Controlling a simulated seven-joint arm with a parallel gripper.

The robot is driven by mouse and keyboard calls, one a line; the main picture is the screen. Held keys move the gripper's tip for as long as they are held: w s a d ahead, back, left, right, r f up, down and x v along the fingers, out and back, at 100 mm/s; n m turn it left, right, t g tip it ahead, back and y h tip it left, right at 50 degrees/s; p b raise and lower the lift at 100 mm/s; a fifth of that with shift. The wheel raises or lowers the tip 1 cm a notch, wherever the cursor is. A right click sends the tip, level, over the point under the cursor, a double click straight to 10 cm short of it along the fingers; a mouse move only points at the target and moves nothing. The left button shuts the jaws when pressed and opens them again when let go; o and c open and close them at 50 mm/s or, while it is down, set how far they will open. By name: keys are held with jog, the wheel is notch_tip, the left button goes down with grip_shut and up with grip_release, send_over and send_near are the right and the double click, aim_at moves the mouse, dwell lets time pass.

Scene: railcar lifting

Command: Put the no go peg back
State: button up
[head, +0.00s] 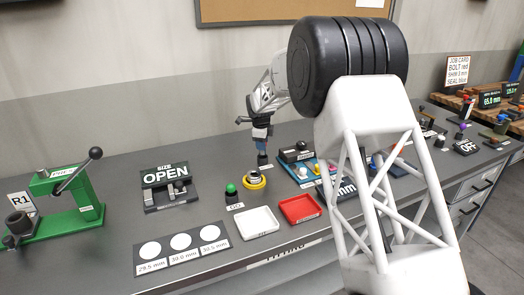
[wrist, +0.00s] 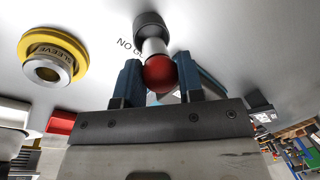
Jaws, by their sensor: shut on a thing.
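My gripper (wrist: 156,82) is shut on the no go peg in the wrist view. The peg has a red ball knob (wrist: 160,73) between the blue fingers and a pale shaft (wrist: 153,47). The shaft lines up with a dark round holder (wrist: 149,22) beside the partly covered NO GO label (wrist: 126,44). I cannot tell how deep the peg sits in it. In the head view my gripper (head: 262,136) points down, close above the dark holder (head: 262,158); the red knob is hidden there.
A yellow ring with a metal sleeve (head: 254,180) and the green-knobbed GO peg (head: 231,189) stand nearby. A white tray (head: 257,222) and a red tray (head: 300,208) lie in front. A blue-edged fixture (head: 296,165) is just right of my gripper.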

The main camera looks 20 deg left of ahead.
jog(key=shift+f, duration=1.75)
jog(key=shift+f, duration=0.15)
jog(key=o, duration=1.1)
jog(key=shift+s+d+r, duration=0.1)
jog(key=shift+s+r, duration=0.25)
jog(key=shift+r, duration=1.65)
jog(key=shift+s+d+r, duration=0.1)
jog(key=shift+s+r, duration=0.2)
jog(key=shift+r, duration=1.75)
jog(key=shift+s+r, duration=0.35)
jog(key=shift+r, duration=1.65)
